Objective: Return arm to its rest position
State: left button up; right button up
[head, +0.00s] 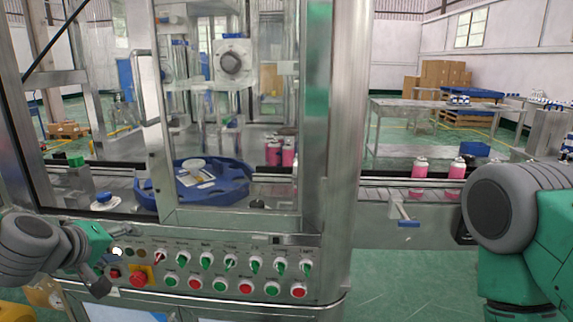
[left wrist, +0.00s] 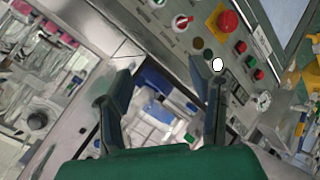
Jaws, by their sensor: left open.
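My left gripper (head: 104,276) is at the lower left of the head view, in front of the left end of the machine's control panel (head: 210,262). In the left wrist view the left gripper (left wrist: 162,92) has its two dark fingers spread wide with nothing between them. The panel carries switches, green and red buttons and a red emergency stop (head: 138,279) on a yellow base, close beside the gripper. The red stop also shows in the left wrist view (left wrist: 228,20). My right arm fills the right edge of the head view; its gripper is out of the picture.
The crimping machine's glass door frame (head: 150,85) stands behind the panel. A blue rotary fixture (head: 205,190) is inside. Pink cans (head: 420,168) stand on the conveyor (head: 385,183) to the right. Green floor (head: 400,270) is open in front of the conveyor.

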pick_arm(q)
jog(key=s+d+f+m+g, duration=0.2)
jog(key=s+f+m+g, duration=0.1)
jog(key=s+f, duration=0.65)
jog(key=s+d+f+m+g, duration=0.3)
jog(key=s+f, duration=0.4)
jog(key=f, duration=0.5)
jog(key=s+f+m+g, duration=0.2)
jog(key=s+f, duration=0.2)
jog(key=s, duration=0.5)
jog(key=s+f+m+g+y, duration=0.1)
jog(key=s+f, duration=0.3)
jog(key=s, duration=0.5)
jog(key=shift+s+f+m+g+y, duration=0.2)
jog(key=shift+f+m+g+y, duration=0.15)
jog(key=shift+m+g, duration=0.35)
jog(key=c, duration=0.4)
jog(key=shift+o, duration=0.2)
jog(key=shift+a+r, duration=0.1)
